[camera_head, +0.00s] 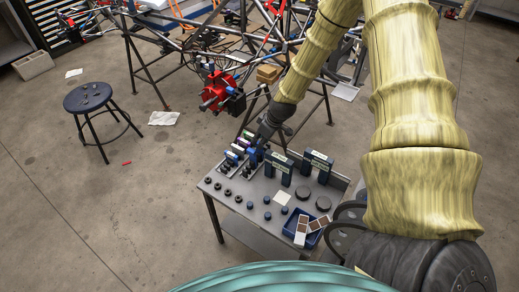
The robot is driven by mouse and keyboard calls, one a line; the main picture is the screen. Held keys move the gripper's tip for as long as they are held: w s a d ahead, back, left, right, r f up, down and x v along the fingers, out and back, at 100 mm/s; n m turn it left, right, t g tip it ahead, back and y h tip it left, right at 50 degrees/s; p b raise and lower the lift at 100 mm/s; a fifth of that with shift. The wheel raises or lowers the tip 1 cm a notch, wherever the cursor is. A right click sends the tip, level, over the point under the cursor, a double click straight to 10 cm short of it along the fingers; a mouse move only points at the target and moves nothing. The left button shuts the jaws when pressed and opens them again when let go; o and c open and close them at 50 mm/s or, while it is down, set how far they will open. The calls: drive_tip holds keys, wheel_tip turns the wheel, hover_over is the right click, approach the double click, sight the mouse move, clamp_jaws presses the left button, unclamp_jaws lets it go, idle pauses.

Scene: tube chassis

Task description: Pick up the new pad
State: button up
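My gripper (263,140) is dark and small in the view, at the end of my yellow arm. It is over the back left part of the grey work table, close to a group of small upright blue and dark parts. Its fingers are too small and dark to tell whether they are open or shut, or whether they hold anything. A blue tray (288,234) stands at the table's front right corner. Flat pad-like pieces with brown and white faces (301,229) lie in it and across its rim. Nothing visible marks which piece is the new pad.
The table (235,207) also holds blue upright blocks (279,168), black round discs (303,193), small knobs and a white card. A tube chassis with a red part (218,90) stands behind. A round stool (88,97) is at left. Floor between stool and table is mostly clear.

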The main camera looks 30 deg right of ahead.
sight(259, 152)
drive_tip(key=shift+p+x, duration=0.35)
drive_tip(key=shift+x, duration=1.35)
drive_tip(key=shift+s, duration=0.1)
drive_tip(key=shift+c, duration=0.2)
clamp_jaws()
